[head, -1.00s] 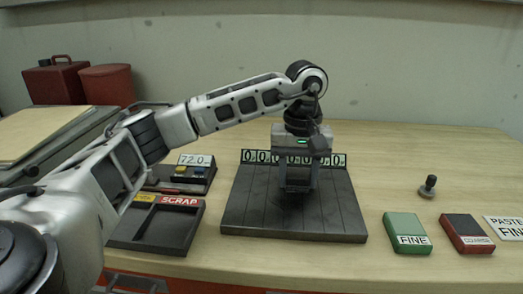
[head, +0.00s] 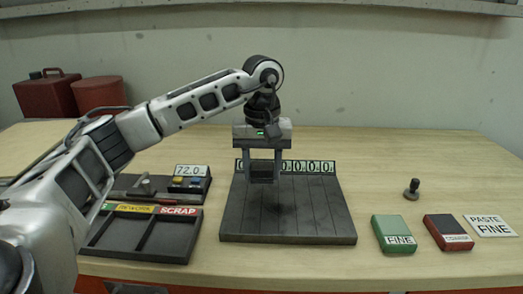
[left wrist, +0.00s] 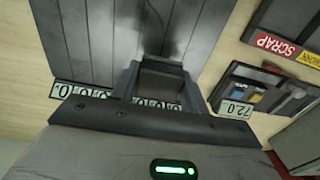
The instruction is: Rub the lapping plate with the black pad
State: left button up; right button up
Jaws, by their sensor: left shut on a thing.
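The lapping plate (head: 310,222) is a dark grey grooved slab on the bench. It also fills the upper middle of the left wrist view (left wrist: 100,40), where a darker smudge shows on it. My left gripper (head: 264,178) points down over the back left part of the plate. It is shut on the black pad (head: 262,172), a dark block between its fingers, also seen in the left wrist view (left wrist: 160,78). I cannot tell whether the pad touches the plate. My right gripper is not in view.
A number strip (head: 310,167) stands along the plate's back edge. Left are a sorting tray marked SCRAP (head: 133,236) and a gauge showing 72.0 (head: 190,171). Right are a green FINE box (head: 394,231), a red box (head: 446,229), a small knob (head: 412,188) and a PASTE FINE card (head: 491,225).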

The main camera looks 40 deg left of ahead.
pick_arm(q)
jog(key=shift+r+p, duration=1.5)
jog(key=shift+r, duration=0.75)
